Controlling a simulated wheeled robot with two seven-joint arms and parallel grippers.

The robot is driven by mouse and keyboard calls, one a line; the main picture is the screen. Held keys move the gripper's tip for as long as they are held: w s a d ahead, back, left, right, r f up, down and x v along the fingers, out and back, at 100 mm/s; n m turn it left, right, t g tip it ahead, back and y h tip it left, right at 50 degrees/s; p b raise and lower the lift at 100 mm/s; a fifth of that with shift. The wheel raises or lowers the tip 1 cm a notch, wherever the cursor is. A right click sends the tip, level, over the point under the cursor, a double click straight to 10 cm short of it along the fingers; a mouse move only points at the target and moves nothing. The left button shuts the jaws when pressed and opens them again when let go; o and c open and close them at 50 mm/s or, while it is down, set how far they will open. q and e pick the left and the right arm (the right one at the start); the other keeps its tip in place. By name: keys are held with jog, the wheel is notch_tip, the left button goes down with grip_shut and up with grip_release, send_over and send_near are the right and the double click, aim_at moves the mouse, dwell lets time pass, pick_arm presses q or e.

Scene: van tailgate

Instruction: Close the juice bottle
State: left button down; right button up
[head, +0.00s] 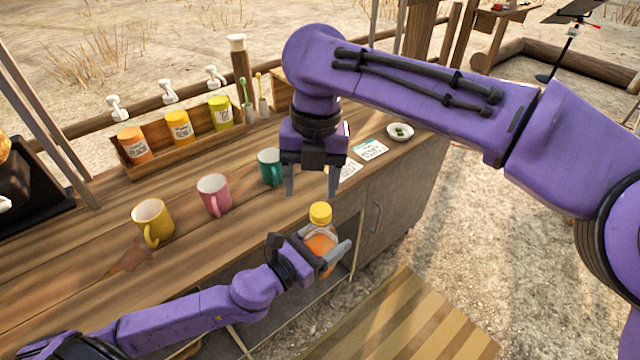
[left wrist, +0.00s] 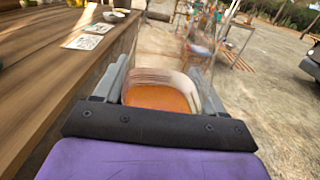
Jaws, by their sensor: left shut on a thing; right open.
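The juice bottle (head: 320,243) is clear with orange juice, and stands roughly upright in front of the counter edge. A yellow cap (head: 320,213) sits on its top; I cannot tell whether it is screwed tight. My left gripper (head: 335,254) is shut around the bottle's body. In the left wrist view the bottle (left wrist: 160,92) fills the space between the fingers, and its cap is not visible. My right gripper (head: 312,192) is open and empty, pointing down above the bottle, with its fingertips a little above the cap.
Yellow (head: 152,222), pink (head: 214,195) and teal (head: 270,167) mugs stand on the wooden counter (head: 80,270). A wooden rack (head: 165,157) with labelled jars stands behind them. Cards (head: 370,149) and a small white bowl (head: 400,131) lie towards the right end.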

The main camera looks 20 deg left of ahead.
aim_at(321, 209)
jog(key=r+n, duration=0.1)
jog(key=w+d+r+n, duration=0.1)
jog(key=n, duration=0.1)
jog(key=shift+d+r+t+h, duration=0.25)
jog(key=shift+d+t+h, duration=0.05)
jog(key=shift+t, duration=0.1)
jog(key=shift+f, duration=4.05)
jog(key=c, duration=1.1)
jog(key=m, duration=0.9)
jog(key=shift+a, duration=0.1)
